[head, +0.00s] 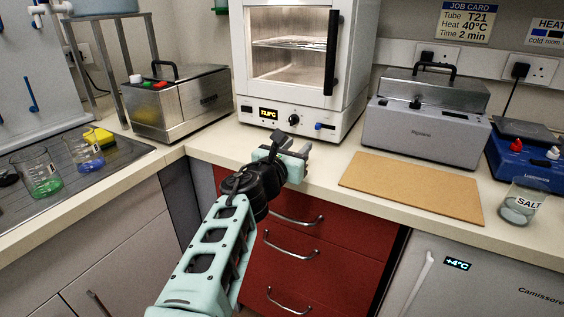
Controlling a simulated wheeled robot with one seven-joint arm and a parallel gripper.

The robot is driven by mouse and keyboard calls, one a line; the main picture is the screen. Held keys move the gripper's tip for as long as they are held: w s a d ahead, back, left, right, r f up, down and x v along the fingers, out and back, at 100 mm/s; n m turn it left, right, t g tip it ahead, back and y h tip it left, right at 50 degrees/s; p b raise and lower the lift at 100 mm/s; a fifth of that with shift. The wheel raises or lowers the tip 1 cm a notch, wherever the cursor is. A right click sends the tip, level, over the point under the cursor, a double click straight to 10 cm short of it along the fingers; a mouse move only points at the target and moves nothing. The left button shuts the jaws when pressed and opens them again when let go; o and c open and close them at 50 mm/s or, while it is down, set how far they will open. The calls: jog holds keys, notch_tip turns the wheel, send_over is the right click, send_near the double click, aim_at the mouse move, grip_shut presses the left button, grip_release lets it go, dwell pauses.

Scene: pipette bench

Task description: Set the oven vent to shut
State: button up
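The white oven (290,60) stands at the back centre of the bench with its glass door closed and a lit interior. Its lower front panel has a yellow-lit display (268,112), a dark round knob (293,119) and a small blue tab (318,126) in a short light slot, which looks like the vent control. The tab sits toward the slot's left end; its marking is too small to read. My gripper (293,146) is in front of and below the panel, apart from it. Its grey fingers look parted, with nothing between them.
A steel box with coloured buttons (180,104) stands left of the oven. A grey bath (424,132) and a brown board (412,187) are to the right, with a salt beaker (520,204) and blue device (524,152) beyond. The oven's black door handle (332,52) projects forward.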

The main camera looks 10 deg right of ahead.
jog(key=v, duration=0.7)
jog(key=shift+s+a, duration=0.15)
